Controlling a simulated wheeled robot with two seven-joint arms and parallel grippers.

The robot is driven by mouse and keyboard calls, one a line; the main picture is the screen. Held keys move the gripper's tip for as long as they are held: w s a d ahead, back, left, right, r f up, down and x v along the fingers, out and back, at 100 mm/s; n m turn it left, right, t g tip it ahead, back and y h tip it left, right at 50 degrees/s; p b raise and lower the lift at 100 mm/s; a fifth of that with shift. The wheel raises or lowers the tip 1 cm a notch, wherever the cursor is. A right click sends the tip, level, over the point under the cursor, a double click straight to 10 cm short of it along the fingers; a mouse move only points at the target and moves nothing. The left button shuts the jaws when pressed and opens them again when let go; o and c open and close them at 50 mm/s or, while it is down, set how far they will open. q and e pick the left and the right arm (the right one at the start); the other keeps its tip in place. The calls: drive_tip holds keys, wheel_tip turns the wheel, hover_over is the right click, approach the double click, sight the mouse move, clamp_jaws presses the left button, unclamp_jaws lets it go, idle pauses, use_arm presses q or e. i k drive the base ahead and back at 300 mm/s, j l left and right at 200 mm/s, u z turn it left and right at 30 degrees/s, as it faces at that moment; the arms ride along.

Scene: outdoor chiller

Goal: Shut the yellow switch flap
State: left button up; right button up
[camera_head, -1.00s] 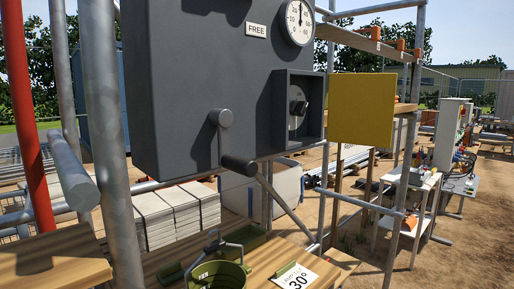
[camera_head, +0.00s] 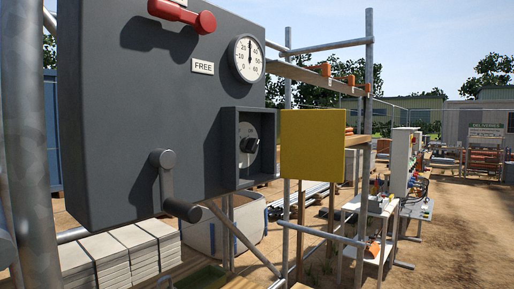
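The yellow switch flap (camera_head: 312,144) stands open, swung out to the right of a square recess (camera_head: 226,150) in the dark grey box (camera_head: 130,90). Inside the recess is a black rotary knob (camera_head: 249,145) on a light round plate, uncovered. Neither of my grippers shows in the head view.
A dark crank handle (camera_head: 168,185) sticks out below and left of the recess. Scaffold poles (camera_head: 368,90) stand behind the flap. Open sandy ground lies right.

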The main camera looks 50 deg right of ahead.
sight(313, 142)
drive_tip(key=l+u, duration=0.2)
drive_tip(key=l, duration=0.25)
drive_tip(key=l+u, duration=0.15)
drive_tip(key=l, duration=0.3)
drive_tip(key=k+l+u, duration=0.2)
drive_tip(key=l, duration=0.2)
drive_tip(key=l+u, duration=0.15)
drive_tip(key=l, duration=0.3)
drive_tip(key=k+l+u, duration=0.2)
drive_tip(key=l, duration=0.2)
drive_tip(key=k+l, duration=0.15)
drive_tip(key=l, duration=0.25)
drive_tip(key=k+l, duration=0.1)
drive_tip(key=l, duration=0.3)
drive_tip(key=k+l, duration=0.15)
drive_tip(key=l, duration=0.25)
drive_tip(key=k+l, duration=0.1)
drive_tip(key=l, duration=0.3)
